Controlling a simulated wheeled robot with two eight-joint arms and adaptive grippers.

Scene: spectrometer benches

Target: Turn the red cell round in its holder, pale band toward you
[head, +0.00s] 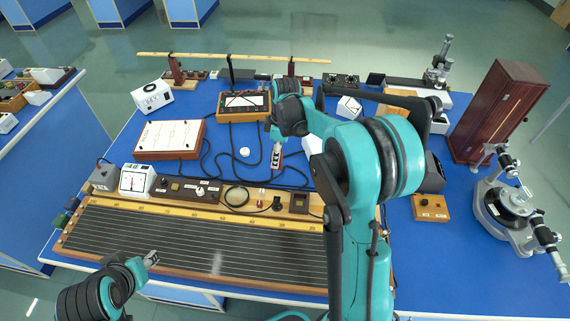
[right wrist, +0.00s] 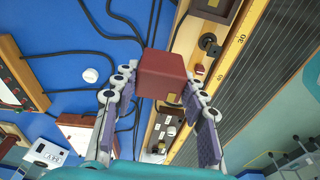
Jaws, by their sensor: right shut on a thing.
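The red cell (right wrist: 163,74) is a dark red block between the fingers of my right gripper (right wrist: 160,95) in the right wrist view. The gripper is shut on it. No pale band can be made out for sure on the faces that show. In the head view the right gripper (head: 277,153) hangs over the blue bench behind the wooden instrument strip, and the cell is too small or hidden to tell. I cannot pick out its holder for certain. My left gripper (head: 151,259) is at the front left, over the front edge of the long wire board; its jaw opening is unclear.
The wire board (head: 215,235) fills the bench front, with a wooden strip of knobs and blocks along its back. Black cables and a white knob (head: 244,152) lie beyond it. A white-topped box (head: 170,137) stands left, and a tall wooden case (head: 497,110) stands right.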

